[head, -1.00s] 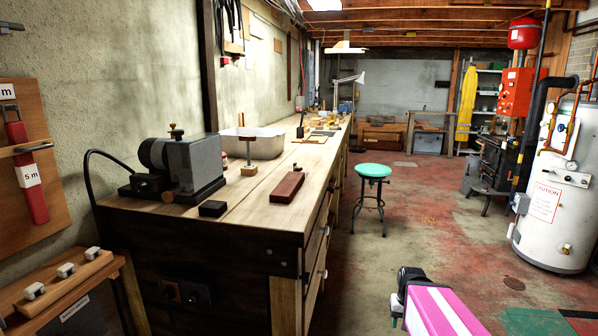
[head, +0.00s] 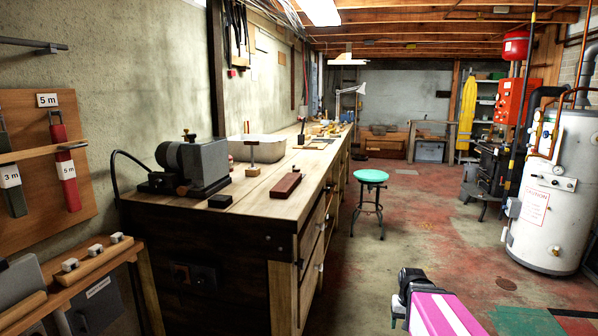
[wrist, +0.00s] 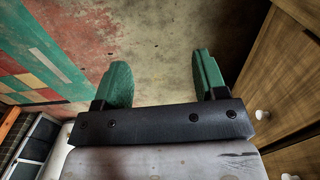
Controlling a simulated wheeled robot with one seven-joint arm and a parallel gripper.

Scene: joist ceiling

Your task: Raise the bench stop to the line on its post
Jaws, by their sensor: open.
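What looks like the bench stop (head: 253,158) stands on the workbench (head: 255,205) in the head view, a thin upright post on a small wooden block with a darker crosspiece near its top. It is too small to make out a line on the post. My gripper shows in the wrist view (wrist: 160,70) with two green fingers spread apart and nothing between them, over the floor. In the head view my gripper is low at the right, beyond the bench's right side and well apart from the stop, with its fingers mostly hidden.
A grey grinder (head: 195,163), a small black block (head: 220,201), a dark red block (head: 286,185) and a pale basin (head: 275,147) are on the bench near the stop. A green stool (head: 371,177) stands right of the bench. Open floor lies between bench and white boiler (head: 550,195).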

